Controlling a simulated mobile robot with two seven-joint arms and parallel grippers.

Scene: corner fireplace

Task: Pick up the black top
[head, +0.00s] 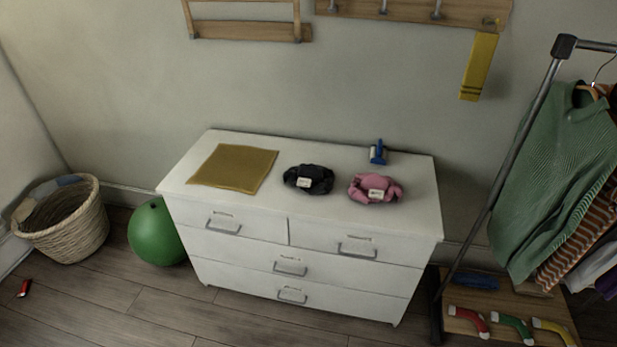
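The black top (308,179) is a crumpled dark bundle with a small white tag. It lies on the middle of the white dresser's top (340,160). A pink bundle (376,188) with a white tag lies just to its right, with a narrow gap between them. A flat mustard-yellow cloth (234,168) lies to its left, apart from it. Neither of my grippers shows in the head view.
A small blue object (377,152) stands at the dresser's back edge. A wicker basket (62,222) and green ball (156,232) are on the floor at left. A clothes rack (506,165) with hanging garments stands at right. The floor before the dresser looks mostly clear.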

